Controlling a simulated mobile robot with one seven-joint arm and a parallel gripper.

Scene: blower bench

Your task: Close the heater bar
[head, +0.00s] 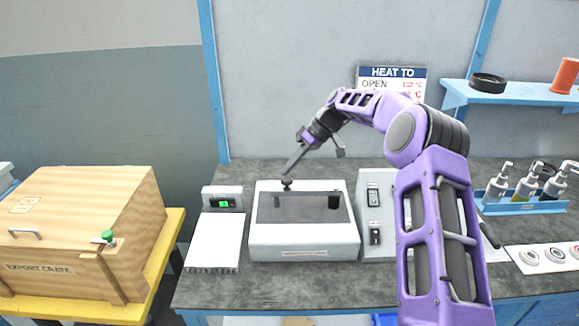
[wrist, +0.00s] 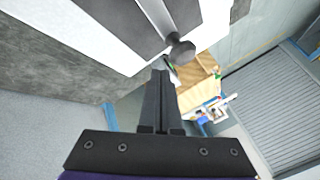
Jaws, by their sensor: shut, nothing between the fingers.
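The heater unit (head: 304,240) is a white box on the bench with a dark grey top panel (head: 300,210). A thin bar (head: 312,192) seems to run across the back of that panel, with a small black knob (head: 287,184) at its left part and a dark cylinder (head: 334,200) at its right. I cannot tell the bar's angle for sure. My gripper (head: 288,172) is shut and empty, pointing down just above the knob. In the wrist view the shut fingers (wrist: 161,74) end close beside the round knob (wrist: 181,50); contact is unclear.
A wooden crate (head: 70,230) is at far left. Bottles (head: 525,185) stand at right.

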